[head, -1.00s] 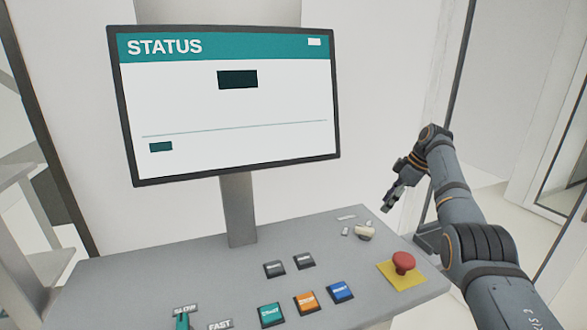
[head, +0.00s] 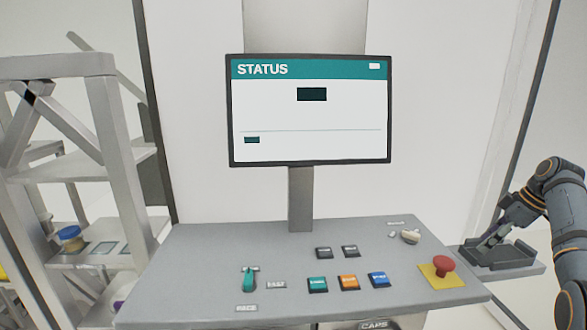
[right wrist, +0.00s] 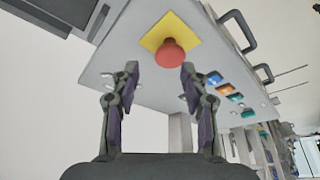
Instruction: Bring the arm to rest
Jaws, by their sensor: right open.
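My right arm comes in at the right edge of the head view. Its right gripper (head: 490,241) points down and left, beside the right end of the console (head: 210,275) and over a dark tray (head: 515,256). In the right wrist view the two fingers of the right gripper (right wrist: 159,80) stand apart with nothing between them. The red mushroom button (right wrist: 172,54) on its yellow plate shows beyond the fingertips, apart from them. My left gripper is in neither view.
A monitor (head: 310,110) reading STATUS stands on a post behind the console. The console carries a green lever (head: 249,278), a red button (head: 444,266), a pale knob (head: 410,237) and several coloured buttons. A grey shelf rack (head: 125,170) stands at left.

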